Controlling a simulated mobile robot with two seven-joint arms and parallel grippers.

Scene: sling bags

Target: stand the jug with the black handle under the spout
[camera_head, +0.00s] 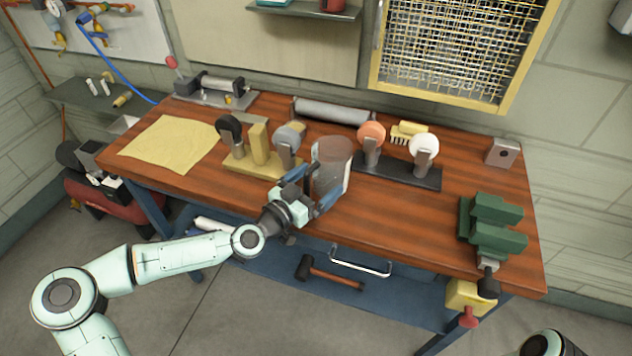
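A clear, see-through vessel (331,160) is at the front middle of the bench, upright as far as I can tell. It may be the jug, but I cannot make out a black handle on it. My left gripper (318,184) reaches it from the front left. Its blue fingers are spread wide, one at the vessel's left side and one at its lower right. I cannot tell whether they touch it. I cannot pick out a spout for certain. My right gripper is out of view.
On the wooden bench (400,225), a yellow stand (250,165) and a dark stand (398,173) with round-headed pieces flank the vessel. A grey roller (332,111) lies behind. A green vise (492,226) is at right, a yellow cloth (170,143) at left.

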